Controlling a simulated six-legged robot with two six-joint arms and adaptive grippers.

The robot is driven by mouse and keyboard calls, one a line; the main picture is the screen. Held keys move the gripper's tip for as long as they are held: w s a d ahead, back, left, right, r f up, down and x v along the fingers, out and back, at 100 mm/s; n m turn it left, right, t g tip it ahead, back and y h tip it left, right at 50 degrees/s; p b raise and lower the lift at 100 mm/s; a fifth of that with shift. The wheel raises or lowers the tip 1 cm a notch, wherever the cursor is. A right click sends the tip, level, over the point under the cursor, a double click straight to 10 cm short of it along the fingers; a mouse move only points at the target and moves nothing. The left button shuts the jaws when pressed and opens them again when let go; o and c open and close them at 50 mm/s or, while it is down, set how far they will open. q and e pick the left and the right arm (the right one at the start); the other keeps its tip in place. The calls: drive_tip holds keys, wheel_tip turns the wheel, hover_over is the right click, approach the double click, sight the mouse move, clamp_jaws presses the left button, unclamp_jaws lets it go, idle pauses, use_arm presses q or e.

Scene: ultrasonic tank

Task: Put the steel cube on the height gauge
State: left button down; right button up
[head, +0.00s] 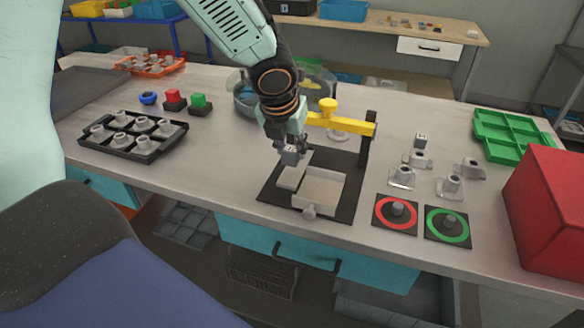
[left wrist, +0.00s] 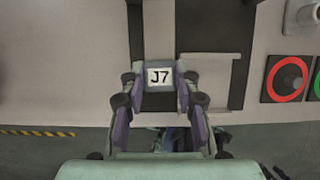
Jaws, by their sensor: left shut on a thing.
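The steel cube (head: 289,155) is a small grey block held between the fingertips of my left gripper (head: 292,148). In the left wrist view the cube (left wrist: 160,77) shows a white face marked "J7" between the two fingers (left wrist: 160,88). What seems to be the height gauge has a black base (head: 347,198), a black post (head: 366,140) and a yellow arm (head: 345,123). A pale plate (head: 291,176) and a pale box-like part (head: 320,188) sit on the base. The cube appears above the plate's back edge; I cannot tell whether they touch. My right gripper is out of view.
A red-ringed pad (head: 381,222) and a green-ringed pad (head: 434,235) lie right of the base. Several metal parts (head: 450,186) and another small cube (head: 421,140) stand behind them. A black tray (head: 140,150) is at left, a red box (head: 550,210) at right.

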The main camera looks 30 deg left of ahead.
sight(290, 161)
use_arm(q)
drive_tip(key=shift+d+f, duration=0.15)
drive_tip(key=shift+d, duration=0.05)
drive_tip(key=shift+f+b, duration=0.3)
drive_tip(key=shift+f, duration=0.05)
drive_tip(key=f+b, duration=0.1)
drive_tip(key=a+f+b, duration=0.1)
drive_tip(key=f, duration=0.1)
drive_tip(key=shift+f, duration=0.1)
drive_tip(key=shift+w+d+r, duration=0.1)
drive_tip(key=shift+d+r, duration=0.1)
drive_tip(key=shift+d, duration=0.2)
drive_tip(key=shift+a+f, duration=0.15)
drive_tip(key=shift+f, duration=0.1)
drive_tip(key=c, duration=1.2)
unclamp_jaws()
drive_tip(key=shift+a, duration=0.1)
drive_tip(key=shift+o, duration=1.1)
drive_tip(key=shift+d, duration=0.2)
drive_tip(key=shift+a+r, duration=0.1)
